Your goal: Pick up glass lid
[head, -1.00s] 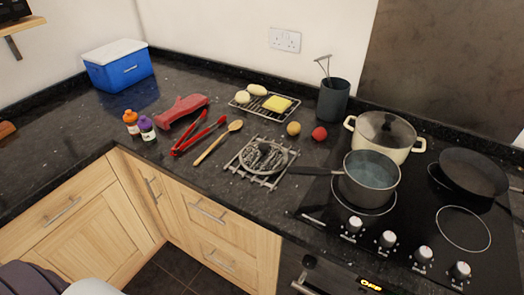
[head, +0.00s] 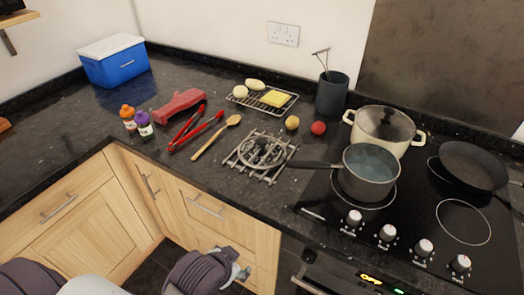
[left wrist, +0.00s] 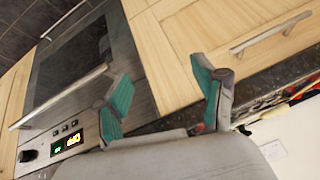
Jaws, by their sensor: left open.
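A round glass lid (head: 262,151) with a dark knob appears to lie on a metal trivet (head: 282,171) on the counter, left of the hob. A second glass lid (head: 385,122) with a dark knob covers the cream pot (head: 364,139). My left gripper (head: 241,273) is low in the head view, in front of the drawers and below the counter top, apart from both lids. In the left wrist view its teal-padded fingers (left wrist: 162,88) are spread, with nothing between them. My right gripper is not in view.
A grey saucepan (head: 368,178) of water stands on the hob, its handle reaching left near the trivet. A wooden spoon (head: 215,139), red tongs (head: 188,132), a lemon (head: 292,122) and a red ball-shaped item (head: 318,128) lie nearby. The counter's front edge and oven (left wrist: 85,60) are close.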

